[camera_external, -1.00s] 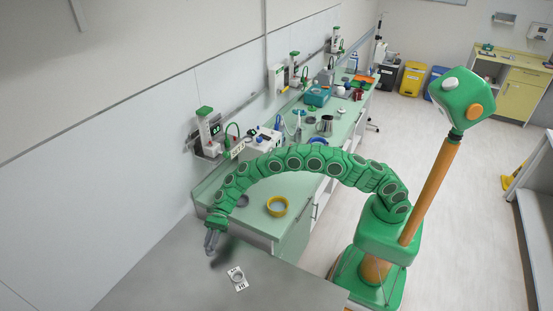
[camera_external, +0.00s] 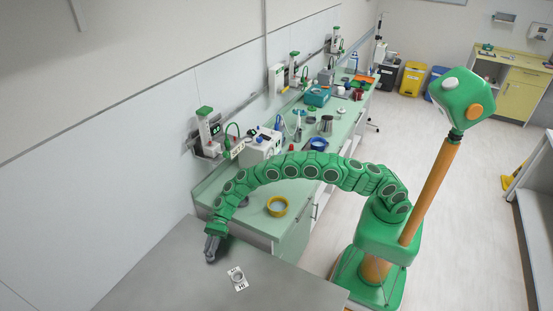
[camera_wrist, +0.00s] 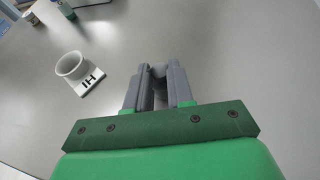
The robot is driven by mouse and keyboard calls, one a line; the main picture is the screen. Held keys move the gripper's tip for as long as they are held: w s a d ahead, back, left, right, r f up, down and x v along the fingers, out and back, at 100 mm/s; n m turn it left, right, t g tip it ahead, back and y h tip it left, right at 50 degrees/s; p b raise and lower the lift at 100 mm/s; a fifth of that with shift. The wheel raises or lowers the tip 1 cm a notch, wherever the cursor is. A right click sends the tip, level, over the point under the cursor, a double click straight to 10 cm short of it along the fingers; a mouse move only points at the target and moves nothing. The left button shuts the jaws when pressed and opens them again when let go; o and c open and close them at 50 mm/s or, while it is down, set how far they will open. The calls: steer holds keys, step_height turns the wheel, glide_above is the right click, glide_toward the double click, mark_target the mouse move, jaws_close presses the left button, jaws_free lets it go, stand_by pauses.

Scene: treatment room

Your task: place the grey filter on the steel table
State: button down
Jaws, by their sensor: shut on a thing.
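The steel table (camera_external: 170,275) is the plain grey surface at the front of the external view, and it fills most of the wrist view (camera_wrist: 235,60). My gripper (camera_external: 211,251) points down, low over the table's back part near the green counter. In the wrist view my gripper (camera_wrist: 159,85) is shut on the grey filter (camera_wrist: 158,71), a small rounded dark grey piece between the fingers. The fingers hide most of it. I cannot tell whether it touches the table.
The table around my gripper is mostly clear.

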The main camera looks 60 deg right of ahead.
steer(key=c, duration=1)
jaws_free()
steer(key=shift+r, duration=0.1)
steer(key=shift+w+d+r, duration=0.1)
steer(key=shift+d+r, duration=0.05)
steer(key=v, duration=1.1)
steer(key=shift+d, duration=0.35)
steer(key=shift+r, duration=0.1)
